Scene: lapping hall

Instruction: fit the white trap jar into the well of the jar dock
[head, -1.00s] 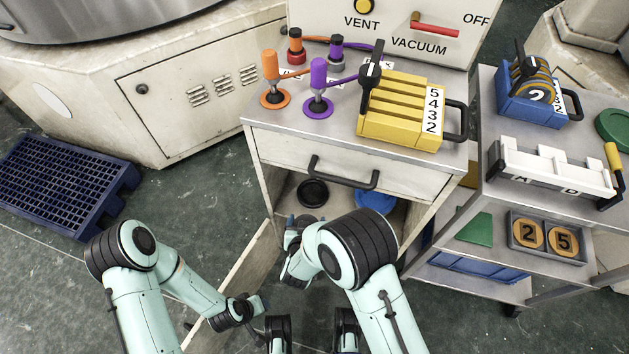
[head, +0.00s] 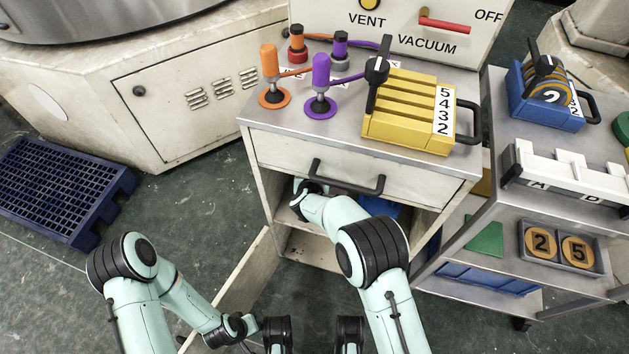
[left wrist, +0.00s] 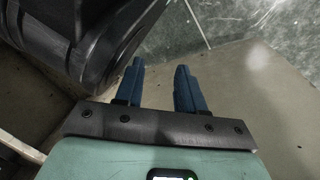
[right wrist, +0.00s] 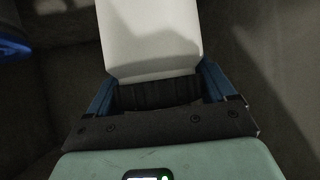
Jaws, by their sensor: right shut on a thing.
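In the right wrist view the white trap jar (right wrist: 152,38) fills the top middle. Its lower end with a black ribbed band (right wrist: 157,93) sits between the blue fingers of my right gripper (right wrist: 157,86), which is shut on it. In the head view my right arm reaches into the open cabinet (head: 262,185) under the drawer; the hand is partly in shadow and the jar is not clear there. My left gripper is open and empty in the left wrist view (left wrist: 160,82). I cannot make out the jar dock or its well for certain.
A blue thing (head: 376,207) lies inside the cabinet, right of my arm; a blue shape also shows in the right wrist view (right wrist: 14,47). A drawer handle (head: 346,178) juts out above my arm. The cabinet door (head: 240,280) hangs open at left. A cart (head: 470,208) stands right.

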